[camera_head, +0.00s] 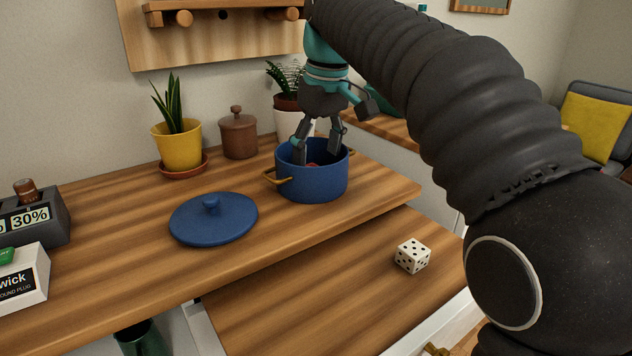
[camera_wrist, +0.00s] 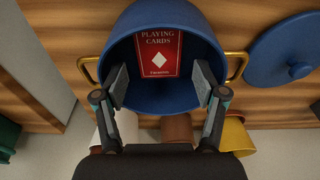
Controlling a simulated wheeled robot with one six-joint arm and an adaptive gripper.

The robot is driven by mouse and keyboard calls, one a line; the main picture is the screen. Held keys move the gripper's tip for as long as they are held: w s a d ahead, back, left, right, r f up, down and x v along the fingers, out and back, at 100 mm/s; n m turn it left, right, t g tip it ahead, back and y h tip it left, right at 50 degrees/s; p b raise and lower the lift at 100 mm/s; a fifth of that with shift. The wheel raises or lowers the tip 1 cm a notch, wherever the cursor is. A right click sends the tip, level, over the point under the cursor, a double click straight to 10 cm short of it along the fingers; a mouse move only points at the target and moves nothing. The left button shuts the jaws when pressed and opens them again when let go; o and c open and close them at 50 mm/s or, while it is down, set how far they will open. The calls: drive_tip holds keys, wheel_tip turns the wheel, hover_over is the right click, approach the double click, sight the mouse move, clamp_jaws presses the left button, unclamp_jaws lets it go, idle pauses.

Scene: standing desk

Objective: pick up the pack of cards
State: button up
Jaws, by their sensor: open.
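The pack of cards (camera_wrist: 158,52) is a red box with a white diamond and the words "PLAYING CARDS". It is inside the blue pot (camera_head: 312,183), which stands on the desk and has brass handles. In the head view only a small red bit of the pack (camera_head: 312,165) shows over the rim. My gripper (camera_head: 318,158) points down into the pot's mouth with its fingers apart. In the wrist view my gripper (camera_wrist: 160,92) is open and empty, with one finger on each side of the pack's lower part. I cannot tell how far above the pack the fingertips are.
The blue lid (camera_head: 213,220) lies on the desk left of the pot. A brown canister (camera_head: 238,136), a yellow plant pot (camera_head: 177,143) and another potted plant (camera_head: 287,103) stand behind. A white die (camera_head: 412,256) rests on the lower surface. The desk in front of the pot is clear.

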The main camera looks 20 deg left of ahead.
drive_tip(key=f, duration=0.2)
drive_tip(key=f+b, duration=0.1)
drive_tip(key=f, duration=0.1)
drive_tip(key=shift+w+a+f, duration=0.1)
drive_tip(key=shift+w+a, duration=0.05)
drive_tip(key=shift+w, duration=0.05)
drive_tip(key=c, duration=1)
drive_tip(key=shift+o, duration=0.2)
